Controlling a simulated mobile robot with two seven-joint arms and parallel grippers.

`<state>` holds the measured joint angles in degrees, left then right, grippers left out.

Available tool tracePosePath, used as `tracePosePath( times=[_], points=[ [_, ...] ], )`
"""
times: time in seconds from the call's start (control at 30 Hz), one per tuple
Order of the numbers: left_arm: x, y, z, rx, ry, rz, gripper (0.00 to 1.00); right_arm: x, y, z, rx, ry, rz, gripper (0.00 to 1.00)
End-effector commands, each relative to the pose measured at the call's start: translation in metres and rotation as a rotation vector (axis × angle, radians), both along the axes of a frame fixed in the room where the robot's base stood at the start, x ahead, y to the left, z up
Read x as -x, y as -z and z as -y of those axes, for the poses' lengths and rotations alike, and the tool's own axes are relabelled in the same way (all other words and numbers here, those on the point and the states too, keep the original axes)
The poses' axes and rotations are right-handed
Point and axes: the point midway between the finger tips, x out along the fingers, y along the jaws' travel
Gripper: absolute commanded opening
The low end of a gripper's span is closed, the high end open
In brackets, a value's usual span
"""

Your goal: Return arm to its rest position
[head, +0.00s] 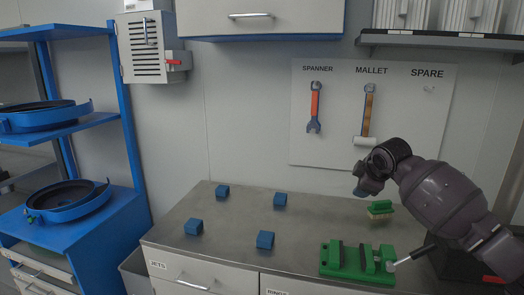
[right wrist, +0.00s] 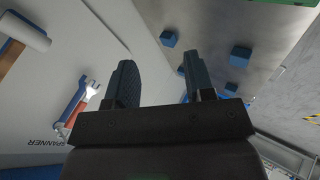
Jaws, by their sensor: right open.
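My right gripper (head: 365,185) is raised above the right part of the workbench (head: 320,222), near the wall panel. In the right wrist view its two fingers (right wrist: 157,65) are apart, with nothing between them. My right arm (head: 440,205) reaches in from the right edge in the head view. My left gripper is not in view.
Several blue blocks (head: 265,240) lie on the bench. A green vise (head: 345,262) and a green-topped brush (head: 381,208) are below my right arm. A spanner (head: 315,105) and mallet (head: 367,115) hang on the panel. A shelf (head: 440,40) juts out above.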

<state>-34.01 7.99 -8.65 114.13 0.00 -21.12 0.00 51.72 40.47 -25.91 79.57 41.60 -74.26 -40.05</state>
Motion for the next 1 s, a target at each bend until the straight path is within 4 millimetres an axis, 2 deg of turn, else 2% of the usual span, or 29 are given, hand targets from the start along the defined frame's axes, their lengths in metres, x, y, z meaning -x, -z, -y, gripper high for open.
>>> tracePosePath(
  times=[0.17, 0.3, 0.43, 0.7, 1.0],
  points=[
    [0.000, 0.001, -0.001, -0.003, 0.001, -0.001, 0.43, 0.005, 0.021, -0.038, -0.208, 0.067, 0.227, 0.49],
    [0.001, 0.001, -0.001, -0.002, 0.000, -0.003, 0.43, 0.026, 0.048, -0.059, -0.387, 0.105, 0.352, 0.49],
    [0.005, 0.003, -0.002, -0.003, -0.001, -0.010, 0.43, 0.055, 0.075, -0.069, -0.531, 0.138, 0.428, 0.49],
    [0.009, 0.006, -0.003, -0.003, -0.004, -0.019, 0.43, 0.127, 0.132, -0.070, -0.752, 0.225, 0.512, 0.49],
    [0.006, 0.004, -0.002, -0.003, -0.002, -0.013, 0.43, 0.221, 0.196, -0.050, -0.847, 0.365, 0.532, 0.49]
  ],
)
